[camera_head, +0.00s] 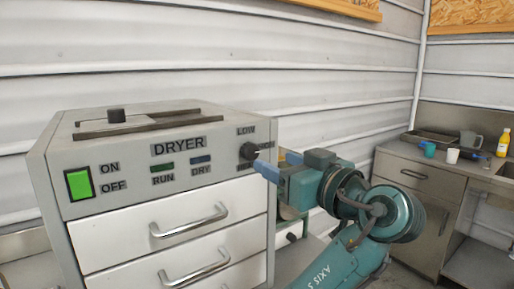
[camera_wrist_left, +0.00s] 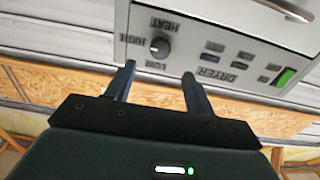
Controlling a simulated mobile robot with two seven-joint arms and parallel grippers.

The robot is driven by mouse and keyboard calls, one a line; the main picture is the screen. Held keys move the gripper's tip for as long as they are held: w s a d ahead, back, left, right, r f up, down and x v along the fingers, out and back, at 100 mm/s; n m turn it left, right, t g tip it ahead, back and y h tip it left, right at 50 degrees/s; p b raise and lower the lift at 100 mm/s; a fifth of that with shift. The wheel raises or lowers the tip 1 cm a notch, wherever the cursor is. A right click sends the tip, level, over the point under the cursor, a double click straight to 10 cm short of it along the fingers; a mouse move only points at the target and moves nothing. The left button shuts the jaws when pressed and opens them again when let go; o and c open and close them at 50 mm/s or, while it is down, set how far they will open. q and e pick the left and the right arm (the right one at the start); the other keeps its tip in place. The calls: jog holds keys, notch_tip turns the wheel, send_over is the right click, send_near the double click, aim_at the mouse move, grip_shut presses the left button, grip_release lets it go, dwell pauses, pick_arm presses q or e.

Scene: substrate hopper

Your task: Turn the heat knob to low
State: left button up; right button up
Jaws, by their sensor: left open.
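The heat knob (camera_head: 249,151) is a small dark round knob at the upper right of the grey dryer's front panel (camera_head: 130,180). In the left wrist view the knob (camera_wrist_left: 160,47) shows upside down among the HEAT, HIGH and LOW labels. A pale mark shows on its lower-left side, but I cannot tell its exact setting. My left gripper (camera_head: 264,168) is beside the knob in the head view and covers part of the panel. In the wrist view its two fingers (camera_wrist_left: 159,70) are apart and empty, with the knob beyond the tips. My right gripper is not in view.
The dryer has a lit green ON/OFF switch (camera_head: 79,184), RUN and DRY indicators, and drawers with metal handles (camera_head: 190,220). A counter (camera_head: 410,168) with cups and a yellow bottle (camera_head: 503,143) stands at the right.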

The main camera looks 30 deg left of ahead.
aim_at(253, 152)
pick_arm(q)
jog(key=p+x, duration=0.1)
jog(key=x, duration=0.6)
jog(key=shift+w+a, duration=0.1)
jog(key=shift+a, duration=0.15)
jog(key=shift+c, duration=0.3)
jog(key=shift+f, duration=0.1)
jog(key=c, duration=0.9)
